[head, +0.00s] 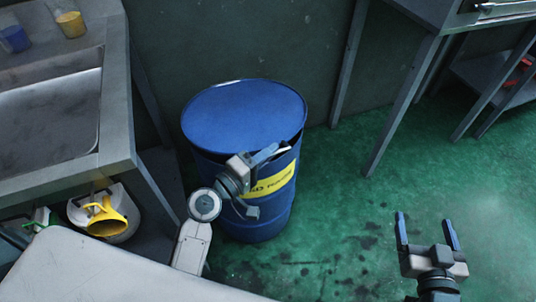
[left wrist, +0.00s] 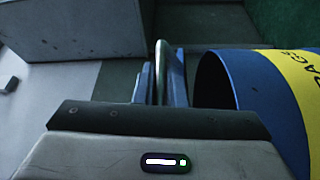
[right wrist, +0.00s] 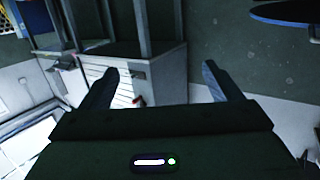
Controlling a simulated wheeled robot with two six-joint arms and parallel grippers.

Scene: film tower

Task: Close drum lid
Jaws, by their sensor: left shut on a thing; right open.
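The blue drum (head: 245,222) with a yellow label stands upright on the green floor. Its blue lid (head: 243,113) lies over the top, with a dark gap under its near right edge. My left gripper (head: 272,153) is at that edge, in front of the drum. In the left wrist view the gripper is shut on the lid's rim (left wrist: 162,70), and the drum's rim (left wrist: 209,80) stands apart from it, showing the dark inside. My right gripper (head: 428,232) is open and empty, to the right of the drum above the floor.
A metal sink table (head: 118,130) stands left of the drum. A light bucket with a yellow funnel (head: 104,217) is below it. A metal bench (head: 405,85) stands at the right. The floor between the drum and my right gripper is clear.

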